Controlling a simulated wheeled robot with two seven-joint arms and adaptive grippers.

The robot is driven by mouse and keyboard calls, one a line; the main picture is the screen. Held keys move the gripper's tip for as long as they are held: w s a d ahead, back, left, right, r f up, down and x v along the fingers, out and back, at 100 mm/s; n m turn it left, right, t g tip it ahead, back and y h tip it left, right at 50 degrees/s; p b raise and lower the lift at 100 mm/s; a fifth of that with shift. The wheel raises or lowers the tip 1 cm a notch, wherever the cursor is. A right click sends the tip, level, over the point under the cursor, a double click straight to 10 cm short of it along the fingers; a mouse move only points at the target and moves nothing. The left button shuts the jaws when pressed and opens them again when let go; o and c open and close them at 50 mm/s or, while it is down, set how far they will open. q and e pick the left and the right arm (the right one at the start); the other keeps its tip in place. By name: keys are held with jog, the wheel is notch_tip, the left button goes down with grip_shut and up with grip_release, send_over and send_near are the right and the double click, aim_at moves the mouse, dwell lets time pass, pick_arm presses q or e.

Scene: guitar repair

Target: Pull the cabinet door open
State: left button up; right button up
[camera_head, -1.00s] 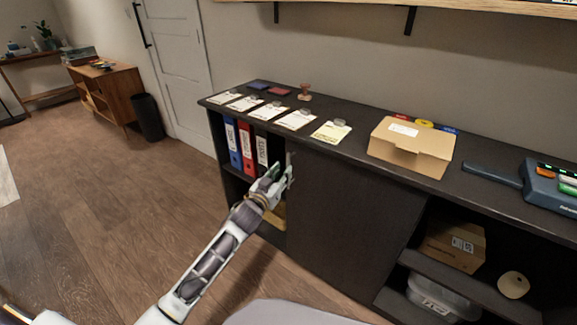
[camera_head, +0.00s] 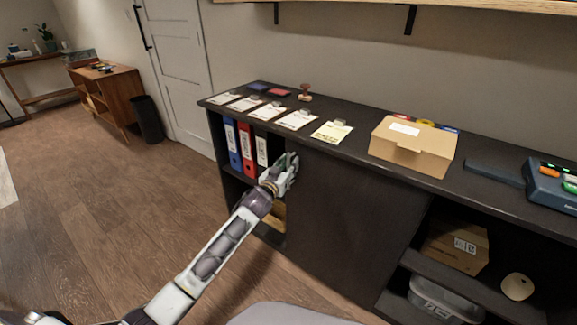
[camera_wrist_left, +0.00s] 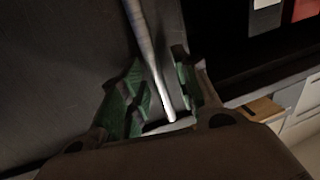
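The cabinet door (camera_head: 340,215) is a flat dark panel in the middle of the long black cabinet, and it looks shut. My left gripper (camera_head: 287,170) is at the door's left edge, near its top. In the left wrist view, a thin metal bar handle (camera_wrist_left: 146,40) runs down between the two green-padded fingers of my left gripper (camera_wrist_left: 160,92). The fingers stand on either side of the bar, with narrow dark gaps showing, so the gripper looks open around it. In the head view the gripper hides the handle. My right gripper is not in view.
The left compartment holds blue, red and white binders (camera_head: 246,147). Cards, a stamp (camera_head: 305,92) and a cardboard box (camera_head: 413,147) stand on the cabinet top (camera_head: 360,150). Open shelves at right hold a box (camera_head: 455,246) and a clear bin (camera_head: 445,299). The wooden floor (camera_head: 110,215) at left is clear.

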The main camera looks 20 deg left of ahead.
pick_arm(q)
grip_shut()
dwell(0.3)
jog(key=shift+s, duration=0.15)
